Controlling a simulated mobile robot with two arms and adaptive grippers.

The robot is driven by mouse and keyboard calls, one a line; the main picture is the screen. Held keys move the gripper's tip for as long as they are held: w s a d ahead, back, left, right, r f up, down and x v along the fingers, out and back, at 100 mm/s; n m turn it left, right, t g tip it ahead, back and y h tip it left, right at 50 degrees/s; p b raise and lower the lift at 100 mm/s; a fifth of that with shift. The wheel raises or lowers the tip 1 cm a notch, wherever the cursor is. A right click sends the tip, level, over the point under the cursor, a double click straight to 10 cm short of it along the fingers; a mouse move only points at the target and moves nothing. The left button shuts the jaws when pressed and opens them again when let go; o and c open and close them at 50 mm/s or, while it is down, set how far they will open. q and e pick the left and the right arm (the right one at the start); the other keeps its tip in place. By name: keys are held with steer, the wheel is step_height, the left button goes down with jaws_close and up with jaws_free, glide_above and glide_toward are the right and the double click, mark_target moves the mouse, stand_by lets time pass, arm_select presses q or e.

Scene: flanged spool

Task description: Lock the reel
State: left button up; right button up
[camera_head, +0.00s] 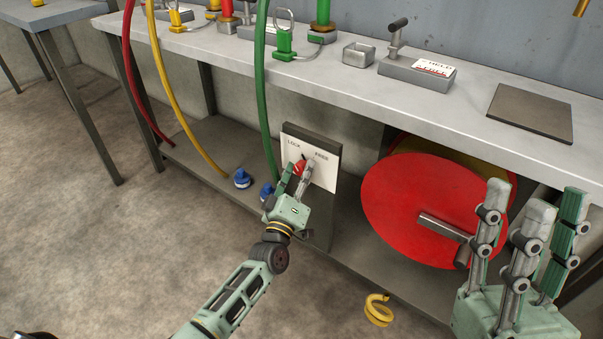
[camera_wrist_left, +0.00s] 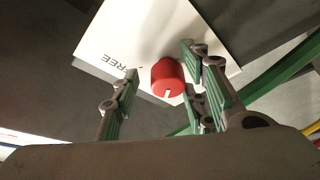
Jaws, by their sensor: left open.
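A red knob (camera_head: 299,167) sits on a white panel (camera_head: 326,172) marked LOCK at left and FREE at right. In the left wrist view the knob (camera_wrist_left: 167,76) shows a white pointer line at its lower edge, and FREE reads at its left. My left gripper (camera_head: 300,173) is open, its fingers at the sides of the knob; contact cannot be told. The reel, with a red flange (camera_head: 412,206) and a grey crank handle (camera_head: 445,226), stands below the bench. My right gripper (camera_head: 530,208) is open and empty at the lower right, its fingers spread upward, overlapping the reel's right side.
The grey bench (camera_head: 340,82) carries green-tagged fittings, a small open box (camera_head: 357,54), a block labelled HELD (camera_head: 418,71) and a dark plate (camera_head: 530,110). Red, yellow and green hoses hang in front. Blue caps (camera_head: 242,179) lie on the lower shelf; a yellow hook (camera_head: 378,311) is lower right.

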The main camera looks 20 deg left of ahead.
arm_select(q)
steer(key=shift+a, duration=0.1)
steer(key=v, duration=1.2)
